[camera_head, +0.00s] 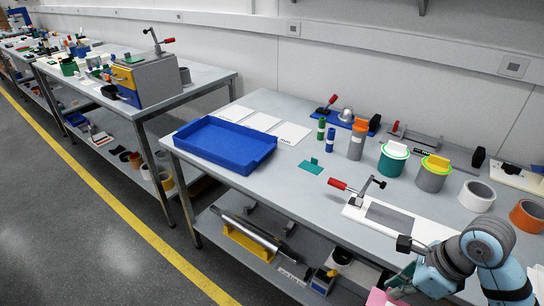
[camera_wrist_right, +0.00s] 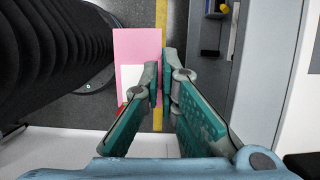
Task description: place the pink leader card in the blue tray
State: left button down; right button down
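The pink leader card (camera_wrist_right: 138,42) shows in the right wrist view with a white patch on its lower part. My right gripper (camera_wrist_right: 163,78) has its green-padded fingers close together, with the card's right edge between them. In the head view the gripper (camera_head: 398,284) is at the bottom right, off the table's front edge. A corner of the pink card (camera_head: 376,298) shows beside it, cut by the frame. The blue tray (camera_head: 225,143) is on the left part of the near table, and it looks empty. My left gripper is out of view.
A clamp with a red handle (camera_head: 345,186) stands between the tray and my right arm. A small green card (camera_head: 311,167) lies right of the tray. Bottles, green-ringed cans and tape rolls (camera_head: 476,196) line the right. White sheets (camera_head: 262,120) lie behind the tray.

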aim_at(226, 145)
jog(key=u, duration=0.55)
jog(key=i, duration=0.9)
jog(key=u, duration=0.65)
